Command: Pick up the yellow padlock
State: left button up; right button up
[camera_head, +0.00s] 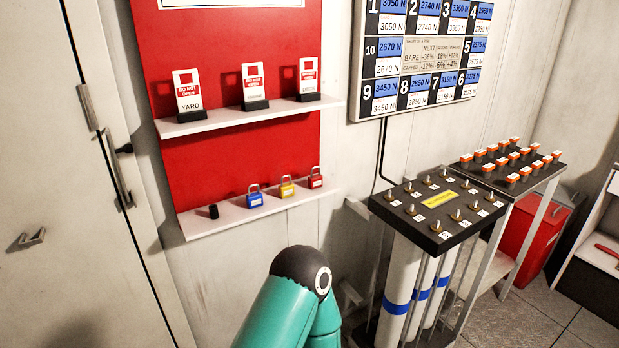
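The yellow padlock (287,188) stands upright on the lower white shelf (232,218) of the red board. It is between a blue padlock (254,196) on its left and a red padlock (315,178) on its right. All three have their shackles up. A teal and black arm link of mine shows at the bottom middle, below the shelf and apart from it. Neither of my grippers is in view.
The upper shelf (240,115) holds three DO NOT OPEN tags. A black-topped rack (438,205) with white cylinders stands at the right, beside a tray of orange-capped pieces (508,163). A grey door (65,200) is at the left.

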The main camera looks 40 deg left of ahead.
aim_at(285, 191)
jog(key=z, duration=0.1)
jog(key=i, duration=1.05)
jog(key=u, duration=2.55)
jog(key=k, duration=0.6)
jog(key=u, duration=0.15)
jog(key=i, duration=0.6)
jog(key=z, duration=0.2)
jog(key=k, duration=0.5)
